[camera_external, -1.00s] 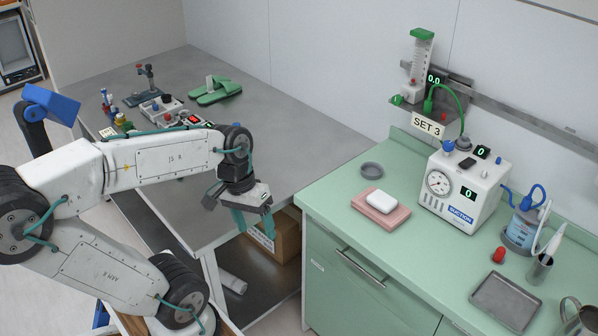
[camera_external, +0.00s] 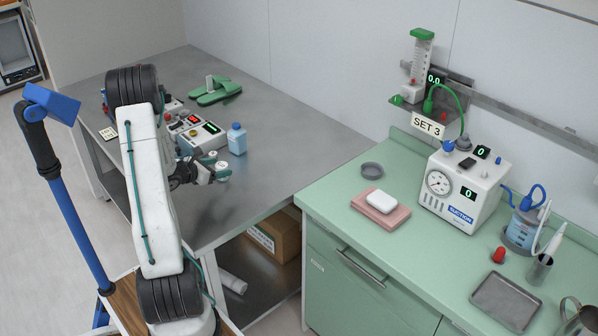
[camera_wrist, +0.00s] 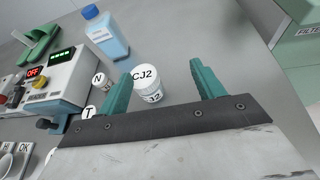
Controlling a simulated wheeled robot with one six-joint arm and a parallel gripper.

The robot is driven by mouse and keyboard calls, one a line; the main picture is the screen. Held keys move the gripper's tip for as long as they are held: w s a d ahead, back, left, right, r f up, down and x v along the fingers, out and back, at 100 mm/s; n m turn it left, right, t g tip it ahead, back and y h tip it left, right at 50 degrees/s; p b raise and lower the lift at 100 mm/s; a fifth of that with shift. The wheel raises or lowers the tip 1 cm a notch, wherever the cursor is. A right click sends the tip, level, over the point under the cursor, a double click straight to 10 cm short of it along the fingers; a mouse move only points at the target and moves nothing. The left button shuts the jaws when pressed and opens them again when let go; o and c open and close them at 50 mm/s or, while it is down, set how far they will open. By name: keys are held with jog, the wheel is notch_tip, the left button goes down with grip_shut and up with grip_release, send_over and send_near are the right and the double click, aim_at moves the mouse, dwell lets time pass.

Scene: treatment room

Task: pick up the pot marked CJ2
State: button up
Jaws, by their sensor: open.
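The pot marked CJ2 (camera_wrist: 146,75) is small and white, with black letters on its round lid and more lettering on its side. In the wrist view it stands on the grey table, between the lines of my two teal fingers and nearer the left one. My gripper (camera_wrist: 160,71) is open and holds nothing. Whether the fingers are level with the pot or above it, I cannot tell. In the outside view my gripper (camera_external: 196,172) is low over the table beside small pots, whose marks are too small to read there.
A pot marked N (camera_wrist: 101,80) and one marked T (camera_wrist: 89,111) stand left of CJ2. A blue bottle (camera_wrist: 106,37) and a white device with displays (camera_wrist: 52,84) stand behind and left. Green slippers (camera_external: 217,91) lie farther back. The table right of the pots is clear.

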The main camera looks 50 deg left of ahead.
aim_at(225, 166)
jog(key=a+f+n, duration=0.1)
jog(key=s+a+f+y, duration=0.1)
jog(key=shift+s+a+n, duration=0.3)
jog(key=shift+a+n, duration=0.05)
jog(key=shift+n, duration=0.05)
jog(key=shift+w+a+f, duration=0.15)
jog(key=shift+w, duration=0.15)
jog(key=x, duration=0.7)
jog(key=shift+w+r, duration=0.1)
jog(key=shift+r, duration=0.1)
jog(key=c, duration=1.1)
